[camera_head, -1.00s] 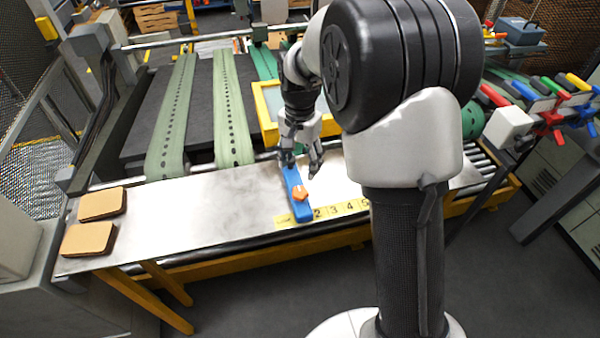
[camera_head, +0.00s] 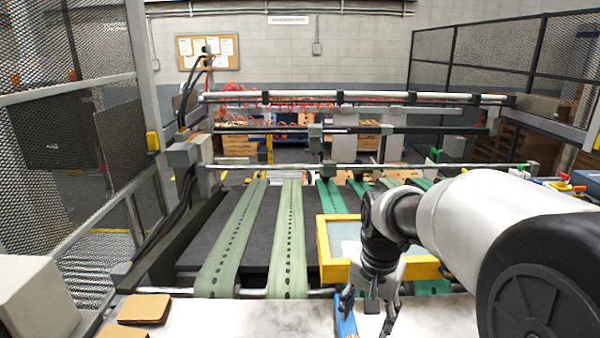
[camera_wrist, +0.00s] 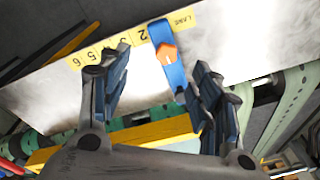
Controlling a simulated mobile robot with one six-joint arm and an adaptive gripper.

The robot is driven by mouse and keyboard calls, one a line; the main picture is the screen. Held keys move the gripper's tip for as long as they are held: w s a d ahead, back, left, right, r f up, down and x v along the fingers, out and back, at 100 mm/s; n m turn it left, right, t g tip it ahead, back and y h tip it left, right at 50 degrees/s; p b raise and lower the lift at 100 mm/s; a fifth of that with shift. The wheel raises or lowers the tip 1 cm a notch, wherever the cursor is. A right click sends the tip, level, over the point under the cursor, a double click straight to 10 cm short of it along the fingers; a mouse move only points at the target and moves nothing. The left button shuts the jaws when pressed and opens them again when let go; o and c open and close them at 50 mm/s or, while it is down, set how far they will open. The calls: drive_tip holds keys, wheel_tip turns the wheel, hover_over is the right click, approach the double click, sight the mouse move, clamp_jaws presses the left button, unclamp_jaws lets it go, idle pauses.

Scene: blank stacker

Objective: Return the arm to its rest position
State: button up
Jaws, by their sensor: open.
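My gripper (camera_head: 369,305) hangs over the metal table at the front of the stacker, fingers pointing down. In the wrist view my gripper (camera_wrist: 160,95) has its two fingers spread wide, with nothing between the pads. A blue bar (camera_wrist: 168,58) with an orange marker (camera_wrist: 167,54) lies on the table beyond the fingertips, beside the yellow number strip (camera_wrist: 105,52). In the head view only the bar's end (camera_head: 346,322) shows, next to the left finger. I cannot tell from that view how far above the bar the fingers are.
A yellow-framed panel (camera_head: 324,255) stands just behind my gripper. Green belts (camera_head: 287,240) run back from the table. Brown pads (camera_head: 144,308) lie at the table's left. Mesh fencing (camera_head: 60,150) stands at the left. The table (camera_head: 240,318) between pads and bar is clear.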

drive_tip(key=s+f+n+t+b, duration=0.1)
drive_tip(key=s+f+n+b, duration=0.1)
drive_tip(key=s, duration=0.5)
drive_tip(key=s+f+n+t+b, duration=0.1)
drive_tip(key=s+f+n+b, duration=0.1)
drive_tip(key=s+b, duration=0.3)
drive_tip(key=s+f+n+t+b, duration=0.1)
drive_tip(key=s+f+n+b, duration=0.1)
drive_tip(key=s, duration=0.8)
drive_tip(key=shift+f+n+b, duration=0.3)
drive_tip(key=shift+b, duration=0.5)
